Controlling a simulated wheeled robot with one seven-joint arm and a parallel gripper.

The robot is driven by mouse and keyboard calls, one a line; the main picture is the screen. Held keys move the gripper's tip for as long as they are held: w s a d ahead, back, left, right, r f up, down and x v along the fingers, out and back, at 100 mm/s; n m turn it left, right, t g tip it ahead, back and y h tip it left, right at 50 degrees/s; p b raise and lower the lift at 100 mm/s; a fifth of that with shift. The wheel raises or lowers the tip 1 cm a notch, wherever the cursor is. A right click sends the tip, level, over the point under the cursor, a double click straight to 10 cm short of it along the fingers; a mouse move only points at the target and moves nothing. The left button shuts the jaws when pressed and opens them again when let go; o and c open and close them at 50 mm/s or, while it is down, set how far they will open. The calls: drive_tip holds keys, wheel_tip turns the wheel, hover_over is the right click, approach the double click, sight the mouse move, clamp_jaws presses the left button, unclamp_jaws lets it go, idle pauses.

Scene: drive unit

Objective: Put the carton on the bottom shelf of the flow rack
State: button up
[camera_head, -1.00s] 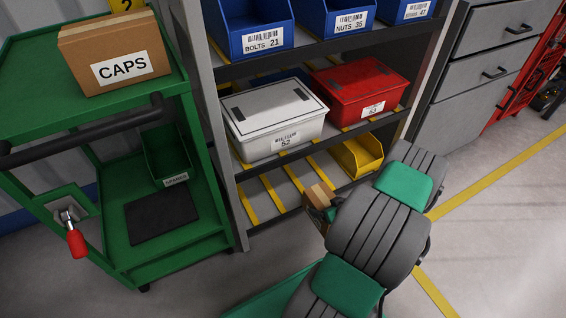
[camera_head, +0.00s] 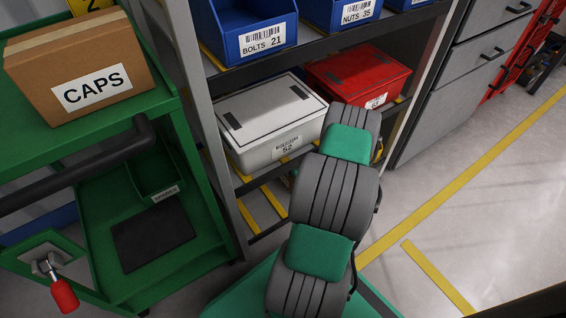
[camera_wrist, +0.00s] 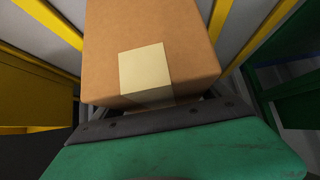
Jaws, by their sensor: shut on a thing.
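The carton (camera_wrist: 150,50) is brown cardboard with a pale tape patch, large in the wrist view. My gripper (camera_wrist: 165,117) is shut on it; the fingertips are mostly hidden by the carton. In the head view, my arm hides both carton and gripper. The bottom shelf (camera_head: 261,213) of the flow rack shows left of my arm, grey with yellow rails. In the wrist view, yellow rails (camera_wrist: 262,30) and grey surface show on both sides beyond the carton. Whether the carton touches the shelf cannot be told.
A white lidded bin (camera_head: 270,120) and a red bin (camera_head: 358,82) stand on the shelf above, with blue bins (camera_head: 250,30) higher up. A green cart (camera_head: 190,225) with a CAPS box (camera_head: 80,70) stands at left. A yellow bin (camera_wrist: 35,102) is close at left in the wrist view.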

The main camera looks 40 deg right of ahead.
drive_tip(key=shift+d+f+b, duration=0.55)
drive_tip(key=shift+f, duration=0.3)
drive_tip(key=shift+w+a+r, duration=0.1)
drive_tip(key=shift+r, duration=0.05)
drive_tip(key=shift+w+a, duration=0.15)
drive_tip(key=shift+a, duration=0.1)
drive_tip(key=o, duration=1.8)
drive_tip(key=shift+o, duration=0.2)
drive_tip(key=shift+r, duration=0.1)
drive_tip(key=p+v, duration=0.5)
drive_tip(key=v, duration=0.7)
